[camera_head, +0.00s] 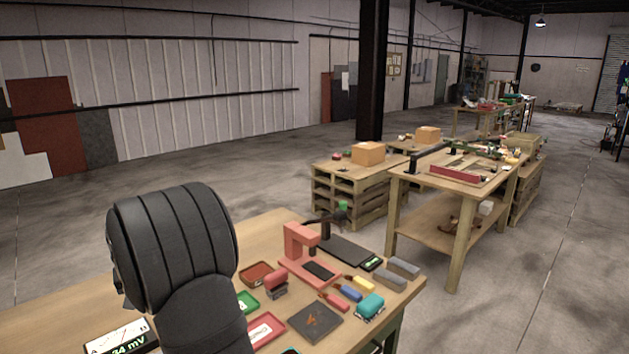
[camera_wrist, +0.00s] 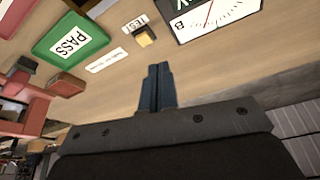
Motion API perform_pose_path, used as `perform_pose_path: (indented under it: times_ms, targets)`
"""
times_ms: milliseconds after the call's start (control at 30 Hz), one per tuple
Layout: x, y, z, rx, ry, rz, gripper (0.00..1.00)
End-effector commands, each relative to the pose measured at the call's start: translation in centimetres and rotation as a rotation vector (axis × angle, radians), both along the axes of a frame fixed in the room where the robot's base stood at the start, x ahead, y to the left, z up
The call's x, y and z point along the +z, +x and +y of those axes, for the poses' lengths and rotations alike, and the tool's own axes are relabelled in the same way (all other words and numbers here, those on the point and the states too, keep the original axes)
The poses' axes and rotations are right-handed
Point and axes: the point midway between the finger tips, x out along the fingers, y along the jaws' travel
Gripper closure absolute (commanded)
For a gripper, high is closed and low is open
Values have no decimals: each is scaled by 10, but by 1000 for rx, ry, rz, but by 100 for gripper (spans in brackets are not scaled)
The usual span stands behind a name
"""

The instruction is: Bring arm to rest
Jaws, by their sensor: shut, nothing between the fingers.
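My gripper (camera_wrist: 157,88) shows in the wrist view with its two dark fingers together, empty, over the wooden table (camera_wrist: 200,62). In the head view my dark arm rises at the lower left in front of the table (camera_head: 258,232), and it hides part of the tabletop; the gripper's fingers cannot be seen there. A meter with a white dial (camera_wrist: 212,14) lies beyond the fingertips in the wrist view. It also shows at the bottom left of the head view (camera_head: 118,338).
A green PASS tray (camera_wrist: 70,40), a yellow-topped TEST block (camera_wrist: 145,38) and a red press-like stand (camera_head: 300,245) are on the table. A teal block (camera_head: 370,305), a dark square plate (camera_head: 316,321) and a black scale (camera_head: 350,252) crowd its right part. Open floor (camera_head: 70,220) lies behind.

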Motion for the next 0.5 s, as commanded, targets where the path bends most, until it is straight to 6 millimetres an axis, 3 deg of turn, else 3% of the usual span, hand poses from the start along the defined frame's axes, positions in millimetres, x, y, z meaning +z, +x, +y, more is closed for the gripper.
perform_pose_path:
  times_ms: [200, 500]
  targets:
    - [2, 5, -18, -19, 8, -14, 100]
    - [2, 5, -20, -23, 9, -16, 100]
